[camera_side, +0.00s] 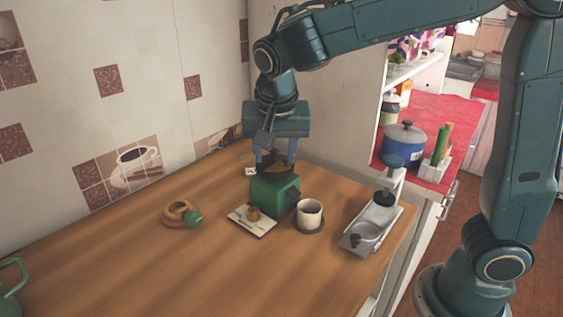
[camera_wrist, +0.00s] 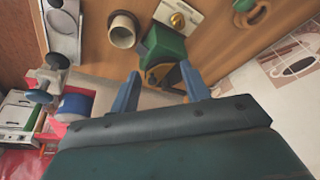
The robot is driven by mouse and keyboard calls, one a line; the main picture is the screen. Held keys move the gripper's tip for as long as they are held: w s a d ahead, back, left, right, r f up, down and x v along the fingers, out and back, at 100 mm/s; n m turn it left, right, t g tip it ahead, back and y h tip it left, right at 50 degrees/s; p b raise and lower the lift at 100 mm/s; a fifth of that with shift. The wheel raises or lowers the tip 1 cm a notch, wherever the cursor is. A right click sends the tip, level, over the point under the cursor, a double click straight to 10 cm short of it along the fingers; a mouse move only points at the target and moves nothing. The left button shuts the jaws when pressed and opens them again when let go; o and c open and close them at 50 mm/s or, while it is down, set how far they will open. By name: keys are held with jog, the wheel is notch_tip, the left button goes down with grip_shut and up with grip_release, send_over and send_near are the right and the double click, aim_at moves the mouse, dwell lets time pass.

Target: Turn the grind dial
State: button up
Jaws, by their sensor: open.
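The green box-shaped grinder (camera_side: 272,195) stands on the wooden counter, with a dark part on top. In the wrist view the grinder (camera_wrist: 167,45) shows from above, and a round dark and tan part (camera_wrist: 158,75), which may be the grind dial, lies at its near end. My gripper (camera_side: 275,163) points down over the top of the grinder, with its two blue fingers apart. In the wrist view my gripper (camera_wrist: 160,72) has its fingertips on either side of that part. Whether they touch it I cannot tell. Any dial marks are too small to read.
A cream cup (camera_side: 309,212) on a dark saucer stands right of the grinder. A pale square plate (camera_side: 246,226) with a brass knob-like piece lies in front. A brown ring with a green end (camera_side: 181,215) lies left. A metal lever device (camera_side: 371,229) stands right. The front counter is clear.

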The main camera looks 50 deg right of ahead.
jog(key=s+d+r+n+t+y, duration=0.1)
jog(key=s+d+n, duration=0.2)
jog(key=s, duration=0.4)
jog(key=s+d+r+n+t+y, duration=0.1)
jog(key=s+d+r+n, duration=0.1)
jog(key=s, duration=0.6)
jog(key=shift+s+d+r+n, duration=0.2)
jog(key=shift+d+r+n, duration=0.1)
jog(key=shift+d+n, duration=0.7)
jog(key=shift+d, duration=0.1)
jog(key=shift+w, duration=0.1)
jog(key=w+a+f+m+h, duration=0.1)
jog(key=w+a+f+m, duration=0.1)
jog(key=w+a, duration=0.2)
jog(key=w+a+f+m+g+h, duration=0.1)
jog(key=w+a+f+m, duration=0.2)
jog(key=w, duration=0.5)
jog(key=w+a+f+m+h, duration=0.1)
jog(key=w+a+f+m, duration=0.2)
jog(key=w+a, duration=0.2)
jog(key=shift+w+f+g, duration=0.1)
jog(key=shift+w+g, duration=0.3)
jog(key=shift+w, duration=0.4)
